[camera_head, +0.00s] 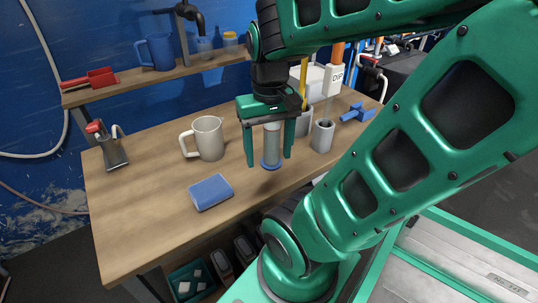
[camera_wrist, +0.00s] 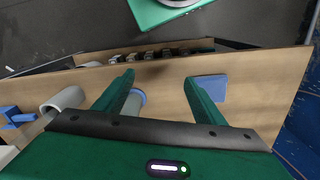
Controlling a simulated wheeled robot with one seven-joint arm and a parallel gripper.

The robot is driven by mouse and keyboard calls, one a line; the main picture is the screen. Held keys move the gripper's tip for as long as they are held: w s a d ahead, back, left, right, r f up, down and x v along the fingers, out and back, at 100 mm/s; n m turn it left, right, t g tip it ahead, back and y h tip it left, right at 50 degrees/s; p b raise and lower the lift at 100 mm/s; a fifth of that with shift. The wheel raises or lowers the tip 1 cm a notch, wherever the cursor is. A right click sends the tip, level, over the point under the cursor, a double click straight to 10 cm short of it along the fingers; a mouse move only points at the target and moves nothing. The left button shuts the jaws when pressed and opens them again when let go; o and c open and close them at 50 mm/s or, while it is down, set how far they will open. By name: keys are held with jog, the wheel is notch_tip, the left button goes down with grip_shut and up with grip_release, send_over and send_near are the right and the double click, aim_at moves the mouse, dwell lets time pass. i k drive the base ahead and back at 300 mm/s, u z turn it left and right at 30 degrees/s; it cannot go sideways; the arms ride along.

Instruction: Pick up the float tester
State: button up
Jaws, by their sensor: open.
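A pale grey cylinder on a round blue base, which I take to be the float tester (camera_head: 271,149), stands upright on the wooden table (camera_head: 150,220). My gripper (camera_head: 269,160) points down over it with its two green fingers open, one on each side in the head view. The cylinder's top is hidden by the gripper. In the wrist view the float tester (camera_wrist: 138,100) shows close beside the left finger, partly hidden by it, and my gripper (camera_wrist: 158,80) has an empty gap toward the right finger. I cannot tell whether the finger touches it.
A grey mug (camera_head: 208,138) stands left of the gripper and a blue block (camera_head: 211,191) lies in front. A grey cup (camera_head: 322,136) and a blue object (camera_head: 357,113) are to the right. A shelf (camera_head: 140,81) runs behind.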

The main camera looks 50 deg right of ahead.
aim_at(334, 69)
jog(key=z, duration=1.35)
jog(key=k, duration=0.45)
jog(key=z, duration=0.25)
jog(key=i, duration=0.5)
jog(key=u, duration=0.05)
